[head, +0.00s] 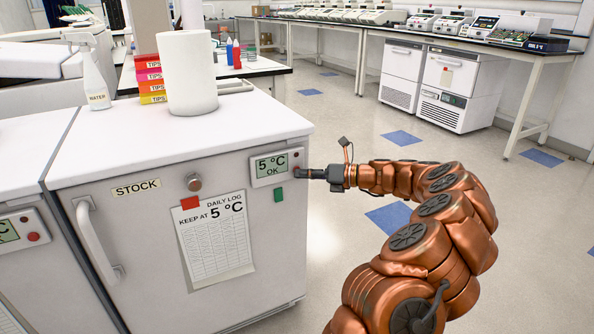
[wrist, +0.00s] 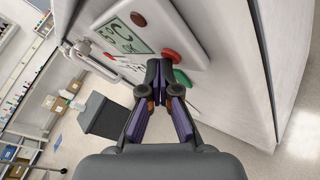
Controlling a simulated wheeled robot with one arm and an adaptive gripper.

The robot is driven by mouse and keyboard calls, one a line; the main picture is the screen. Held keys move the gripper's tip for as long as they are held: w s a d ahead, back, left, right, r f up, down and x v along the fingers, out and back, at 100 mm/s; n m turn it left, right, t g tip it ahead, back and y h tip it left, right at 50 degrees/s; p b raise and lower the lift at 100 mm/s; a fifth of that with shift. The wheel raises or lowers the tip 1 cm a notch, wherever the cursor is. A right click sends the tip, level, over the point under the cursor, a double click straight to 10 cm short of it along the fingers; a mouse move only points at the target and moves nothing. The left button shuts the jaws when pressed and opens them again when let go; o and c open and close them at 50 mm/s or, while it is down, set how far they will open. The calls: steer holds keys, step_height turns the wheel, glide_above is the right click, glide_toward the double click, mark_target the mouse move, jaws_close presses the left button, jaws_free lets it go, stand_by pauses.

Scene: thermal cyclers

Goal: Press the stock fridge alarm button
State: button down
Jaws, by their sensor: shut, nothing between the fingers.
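The stock fridge (head: 150,240) is a white unit with a "STOCK" label (head: 136,188) on its front. Its display panel (head: 264,180) reads 5 °C OK and carries a red button at its right end. The red button (wrist: 172,55) shows clearly in the wrist view, just beyond my fingertips. My gripper (head: 303,173) is shut and empty, with its tips at the right end of the panel. In the wrist view my gripper (wrist: 158,66) points at the panel beside the button. I cannot tell whether the tips touch the button.
A green piece (head: 278,194) sits just below the panel. A round knob (head: 194,182), a door handle (head: 97,240) and a daily log sheet (head: 215,238) are on the fridge front. Another unit with its own red button (head: 33,237) stands at left. Floor to the right is clear.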

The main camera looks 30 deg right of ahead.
stand_by(0.6)
steer(key=shift+s+p, duration=0.75)
steer(key=shift+p, duration=0.1)
steer(key=s+p, duration=0.2)
steer(key=s, duration=0.1)
steer(key=s+p, duration=0.1)
steer(key=s, duration=0.1)
steer(key=shift+a, duration=0.25)
stand_by(0.6)
